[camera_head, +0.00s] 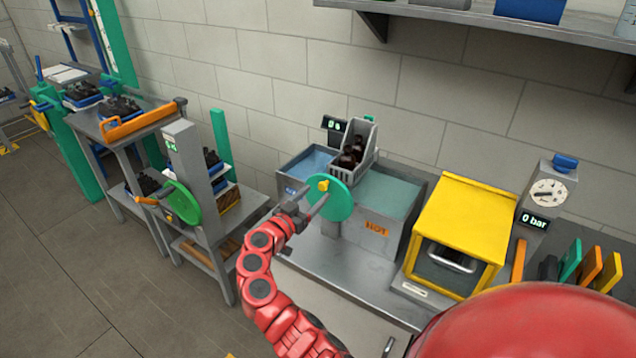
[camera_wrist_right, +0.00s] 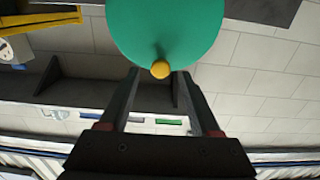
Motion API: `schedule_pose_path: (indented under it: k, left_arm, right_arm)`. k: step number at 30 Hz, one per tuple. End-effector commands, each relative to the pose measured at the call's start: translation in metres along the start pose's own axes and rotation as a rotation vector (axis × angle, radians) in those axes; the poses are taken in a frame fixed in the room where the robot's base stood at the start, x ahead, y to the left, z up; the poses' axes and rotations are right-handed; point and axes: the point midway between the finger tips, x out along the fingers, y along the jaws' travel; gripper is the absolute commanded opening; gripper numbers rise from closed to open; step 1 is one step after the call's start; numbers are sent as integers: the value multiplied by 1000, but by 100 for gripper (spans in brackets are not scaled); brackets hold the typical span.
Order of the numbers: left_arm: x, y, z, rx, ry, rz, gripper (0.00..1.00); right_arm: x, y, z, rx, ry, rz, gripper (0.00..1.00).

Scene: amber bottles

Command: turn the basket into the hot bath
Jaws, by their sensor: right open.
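The grey basket (camera_head: 368,150) holds dark amber bottles (camera_head: 350,154) and sits at the middle of the twin bath, between the blue-water side (camera_head: 309,163) and the hot bath (camera_head: 395,193), labelled HOT. In front of it is a green disc (camera_head: 338,203) with a yellow knob (camera_head: 323,185). My right gripper (camera_head: 309,208) is open at the disc's front. In the right wrist view, the knob (camera_wrist_right: 160,69) shows between the tips of the open fingers (camera_wrist_right: 159,82), below the green disc (camera_wrist_right: 167,25); contact cannot be told. My left gripper is not in view.
A yellow box-shaped machine (camera_head: 468,220) stands right of the bath, with a gauge unit (camera_head: 548,193) beside it. A shelf (camera_head: 500,17) hangs above. A grey stand with another green disc (camera_head: 182,203) is at left. Floor (camera_head: 80,290) at lower left is clear.

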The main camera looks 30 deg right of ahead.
Motion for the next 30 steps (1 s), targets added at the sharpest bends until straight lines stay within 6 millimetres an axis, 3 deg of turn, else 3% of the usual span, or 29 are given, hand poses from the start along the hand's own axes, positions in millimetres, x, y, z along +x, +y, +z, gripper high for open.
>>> schedule_pose_path:
  k: [7,17,28,30]
  left_arm:
    - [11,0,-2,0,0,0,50]
    - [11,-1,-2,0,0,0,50]
    - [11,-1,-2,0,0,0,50]
    - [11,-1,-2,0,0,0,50]
  right_arm:
    - [24,0,-1,0,0,2,64]
    - [27,0,1,0,0,1,64]
    - [26,0,0,0,0,0,1]
    - [26,0,0,0,0,0,0]
